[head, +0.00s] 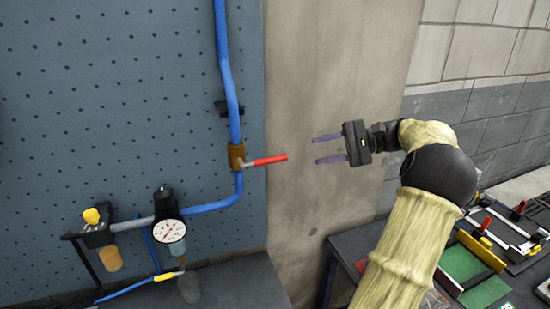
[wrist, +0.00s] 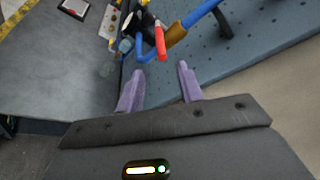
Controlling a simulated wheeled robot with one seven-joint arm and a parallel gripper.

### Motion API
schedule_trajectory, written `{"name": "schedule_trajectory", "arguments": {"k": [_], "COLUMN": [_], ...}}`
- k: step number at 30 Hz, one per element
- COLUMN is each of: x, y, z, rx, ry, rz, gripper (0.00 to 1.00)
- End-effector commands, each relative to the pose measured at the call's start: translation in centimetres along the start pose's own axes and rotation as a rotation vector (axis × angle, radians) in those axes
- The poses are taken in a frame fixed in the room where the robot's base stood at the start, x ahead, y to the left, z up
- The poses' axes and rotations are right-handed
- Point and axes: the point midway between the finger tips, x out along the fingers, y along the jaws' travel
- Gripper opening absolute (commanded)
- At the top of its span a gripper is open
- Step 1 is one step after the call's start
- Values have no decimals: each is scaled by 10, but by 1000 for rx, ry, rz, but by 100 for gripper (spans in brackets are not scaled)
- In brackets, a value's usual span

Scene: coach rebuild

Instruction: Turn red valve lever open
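The red valve lever (head: 268,160) sticks out to the right, nearly level, from a brass valve body (head: 237,157) on a blue pipe (head: 229,90) in the head view. My gripper (head: 314,149) is to the right of the lever tip, apart from it, with its two purple fingers spread and nothing between them. In the wrist view the red lever (wrist: 160,42) is ahead, beyond the gap between the open fingers (wrist: 159,72), with the brass body (wrist: 175,34) beside it.
A pressure gauge (head: 167,232) and a yellow-knobbed fitting (head: 95,219) sit at lower left on the blue pegboard (head: 110,100). A dark bench (head: 235,283) runs below. A tool table (head: 360,245) stands at lower right. Space between gripper and lever looks clear.

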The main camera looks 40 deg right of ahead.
Motion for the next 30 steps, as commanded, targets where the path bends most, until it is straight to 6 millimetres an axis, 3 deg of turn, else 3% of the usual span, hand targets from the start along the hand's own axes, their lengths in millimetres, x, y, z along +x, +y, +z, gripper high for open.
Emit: {"name": "schedule_trajectory", "arguments": {"k": [19,30], "x": [111,128], "y": [-2,0], "z": [2,0], "rx": [1,-1], "ry": [-4,-2], "rz": [2,2], "gripper": [37,37]}}
